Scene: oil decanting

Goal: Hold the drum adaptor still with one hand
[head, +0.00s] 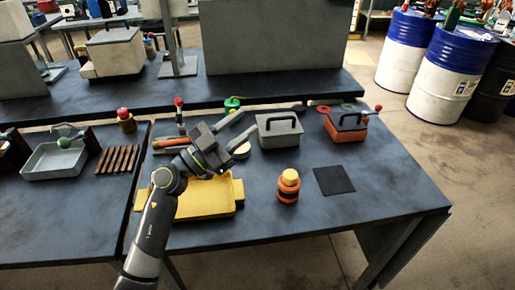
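An orange and black round fitting with a yellow top (288,186) stands upright on the dark workbench, right of the yellow tray; it may be the drum adaptor, but I cannot be sure. My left gripper (248,121) is above the bench, behind and left of this fitting and apart from it. Its two fingers are spread and point to the upper right, with nothing seen between them. My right gripper is not in view.
A yellow tray (205,209) lies partly behind my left arm. A grey handled box (278,133) and an orange handled box (346,129) stand behind. A black square mat (334,180) lies right of the fitting. The bench's right front is clear. Blue and white drums (452,75) stand beyond.

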